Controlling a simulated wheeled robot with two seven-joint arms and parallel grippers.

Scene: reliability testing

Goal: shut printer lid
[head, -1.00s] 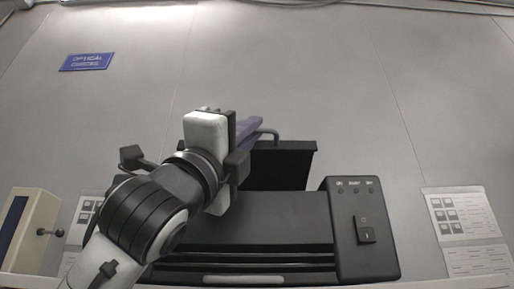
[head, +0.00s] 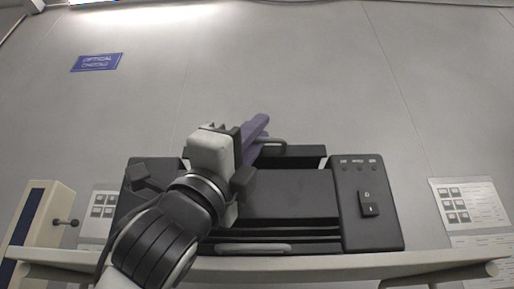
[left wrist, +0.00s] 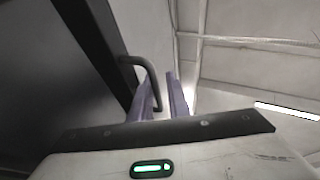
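The black printer (head: 350,229) stands on a bench against the grey wall. Its lid (head: 305,151) is up at the back and seen nearly edge-on, with a grey bent handle (head: 280,142). The dark panel at the left of the left wrist view (left wrist: 60,70) appears to be the lid, and its handle (left wrist: 143,66) curves down toward the fingers. My left gripper (head: 257,138) has purple fingers (left wrist: 163,97) spread apart at the handle. The handle's end appears between them; contact is unclear. My left arm hides the printer's left part. My right gripper is out of view.
A beige box with a small lever (head: 45,222) stands at the left. Printed sheets (head: 465,205) hang at the right. The bench's pale front rail (head: 420,264) runs across the bottom. A blue sign (head: 97,62) is on the wall, and the space above the printer is clear.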

